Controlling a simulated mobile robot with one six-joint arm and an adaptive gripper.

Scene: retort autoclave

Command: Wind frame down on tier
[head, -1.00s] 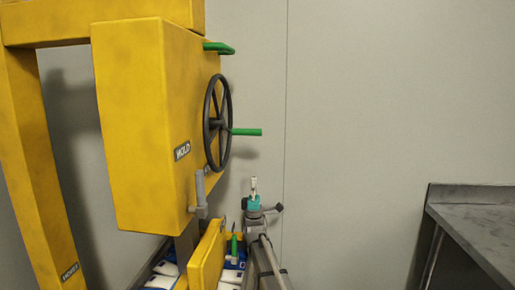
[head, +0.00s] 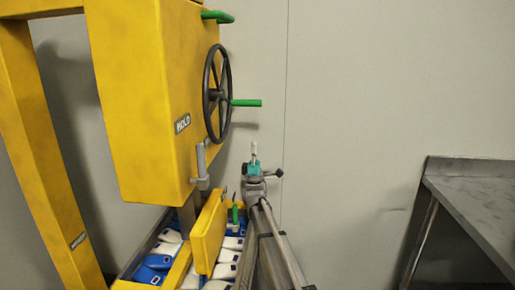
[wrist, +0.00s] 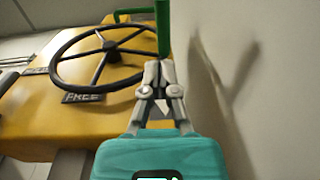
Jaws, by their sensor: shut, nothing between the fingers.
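A black spoked handwheel (head: 217,94) with a green crank handle (head: 246,103) is on the right face of a yellow housing (head: 135,110). The yellow frame (head: 208,236) stands low among blue and white pouches (head: 229,252) on the tier. My gripper (head: 254,148) is below the handle and apart from it in the head view. In the wrist view my gripper (wrist: 158,73) is shut and empty. The green handle (wrist: 163,28) shows just beyond its tips, and the wheel (wrist: 66,58) is to the left.
The housing bears a HOLD label (head: 182,123) and, in the wrist view, a FREE label (wrist: 83,97). A green bar (head: 218,16) juts out above the wheel and a grey lever (head: 201,165) is below it. A metal table (head: 470,200) stands at right. Bare wall lies between.

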